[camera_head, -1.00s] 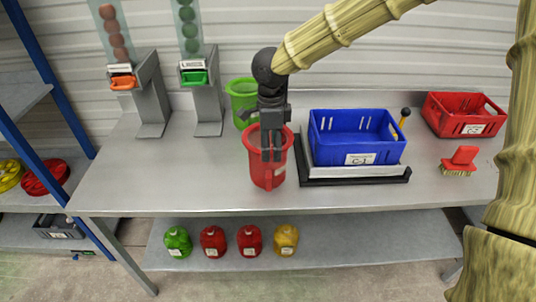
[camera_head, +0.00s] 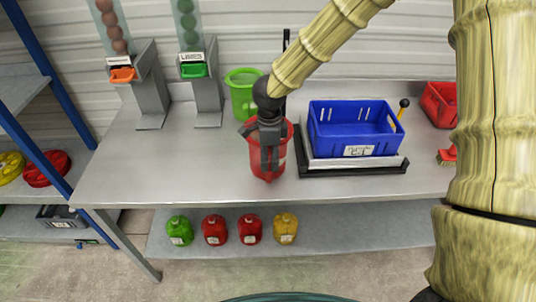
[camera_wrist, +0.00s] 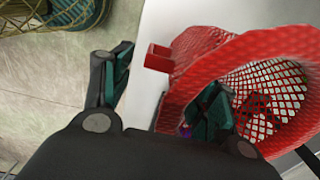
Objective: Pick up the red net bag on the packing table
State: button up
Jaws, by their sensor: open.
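The red net bag (camera_head: 257,165) stands upright on the packing table (camera_head: 200,178), open at the top like a bucket, near the front edge. In the wrist view, my gripper (camera_wrist: 165,72) is open. The left finger is outside the bag, over the floor. The right finger overlaps the rim and mouth of the red net bag (camera_wrist: 282,45). I cannot tell whether a finger touches the net.
A green bucket-like container (camera_head: 238,100) stands behind. A blue crate (camera_head: 355,130) on a black-framed stand is close on the right. Two dispensers (camera_head: 145,85) (camera_head: 203,85) stand at left. A red crate (camera_head: 437,100) is partly hidden by my arm.

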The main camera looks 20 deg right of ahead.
jog(key=shift+f, duration=1.2)
jog(key=c, duration=0.9)
